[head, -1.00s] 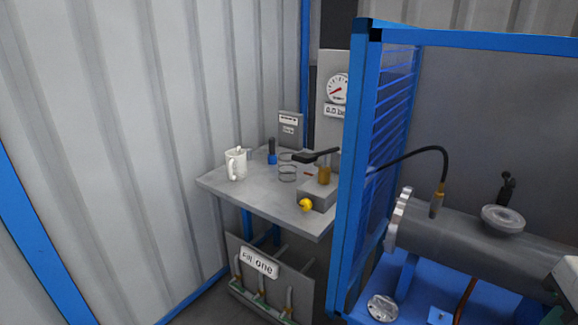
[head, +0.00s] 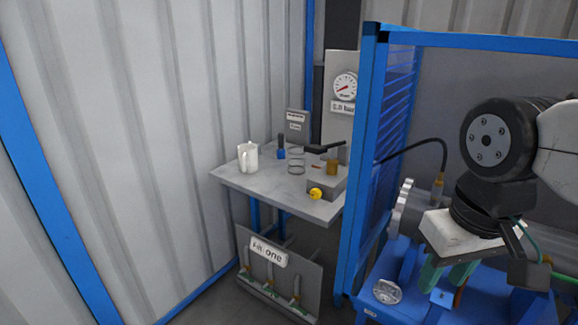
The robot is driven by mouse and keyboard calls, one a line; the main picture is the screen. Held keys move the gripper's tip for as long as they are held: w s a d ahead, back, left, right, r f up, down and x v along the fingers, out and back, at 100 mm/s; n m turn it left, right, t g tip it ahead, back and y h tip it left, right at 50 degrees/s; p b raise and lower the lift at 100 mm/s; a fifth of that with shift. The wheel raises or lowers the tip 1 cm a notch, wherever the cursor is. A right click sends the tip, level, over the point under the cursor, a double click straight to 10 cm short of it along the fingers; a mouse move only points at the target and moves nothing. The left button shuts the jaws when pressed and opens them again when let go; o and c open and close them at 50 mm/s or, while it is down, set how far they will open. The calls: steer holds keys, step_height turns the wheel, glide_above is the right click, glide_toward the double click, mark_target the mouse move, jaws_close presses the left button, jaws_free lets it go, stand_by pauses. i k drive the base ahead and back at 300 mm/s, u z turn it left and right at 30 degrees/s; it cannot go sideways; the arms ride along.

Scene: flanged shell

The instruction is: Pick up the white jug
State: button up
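The white jug (head: 247,158) stands upright near the left corner of the small grey table (head: 275,195), its handle side facing me. My gripper (head: 446,280) is at the lower right, in front of the blue machine frame. It is far to the right of the jug and nearer to me. Its two green fingers point down with a gap between them, and nothing shows in the gap.
A blue fence post (head: 362,160) and mesh stand between my gripper and the table. On the table are a blue-based item (head: 281,152), a clear glass vessel (head: 297,162) and a grey block with a yellow knob (head: 316,194). A corrugated wall is behind the jug.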

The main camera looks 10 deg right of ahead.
mark_target(247, 153)
steer(key=u, duration=0.55)
steer(key=i, duration=0.9)
steer(key=u, duration=0.6)
steer(key=i, duration=1.55)
steer(key=z, duration=0.4)
